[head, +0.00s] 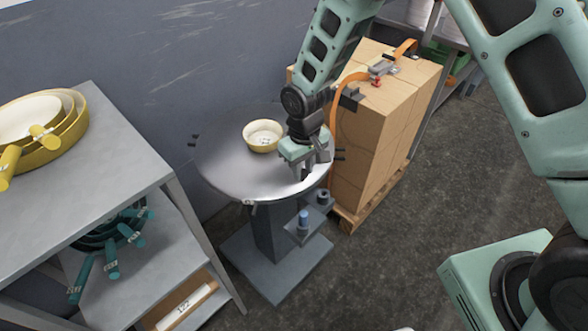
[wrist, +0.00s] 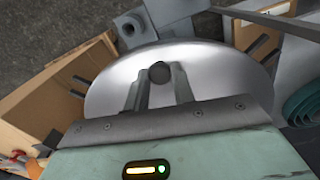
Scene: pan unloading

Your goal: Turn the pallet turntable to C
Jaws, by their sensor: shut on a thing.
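The turntable (head: 235,180) is a round grey metal disc on a dark square pedestal, in the middle of the head view. Dark tabs stick out at its rim, and a small pale mark sits on its near edge; I cannot read a letter there. A cream and yellow bowl (head: 260,146) stands upright on the disc. My gripper (head: 303,170) points down over the disc's right part. In the wrist view its fingers are shut on a dark round knob (wrist: 159,72) on the disc (wrist: 215,75).
Strapped cardboard boxes (head: 365,130) on a wooden pallet stand close to the turntable's right. A grey table (head: 110,150) at left bears nested yellow pans (head: 65,150), with teal pans (head: 105,237) on its shelf. The wall is close behind; the floor at front right is clear.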

